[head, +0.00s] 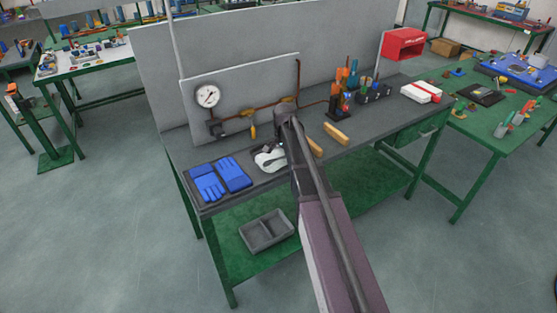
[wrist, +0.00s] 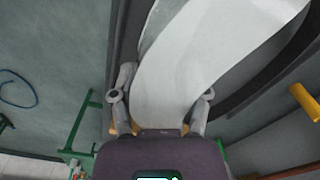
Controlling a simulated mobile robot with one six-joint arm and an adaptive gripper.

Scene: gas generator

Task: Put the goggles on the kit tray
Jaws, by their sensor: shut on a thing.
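The goggles (head: 268,161) are white and clear, at the left part of the grey bench beside the blue gloves. In the wrist view the goggles (wrist: 185,60) fill the space between the two fingers of my gripper (wrist: 160,100). My gripper (head: 283,148) is shut on them; in the head view my arm partly hides it. A dark, flat surface, apparently the kit tray (head: 207,207), lies under the gloves at the bench's left end. I cannot tell whether the goggles touch it or hang just above it.
Blue gloves (head: 221,179) lie left of the goggles. A pressure gauge (head: 207,97) and copper pipe stand behind on a panel. Two yellow-brown blocks (head: 335,134) lie right of my gripper. A grey bin (head: 266,231) sits on the lower shelf.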

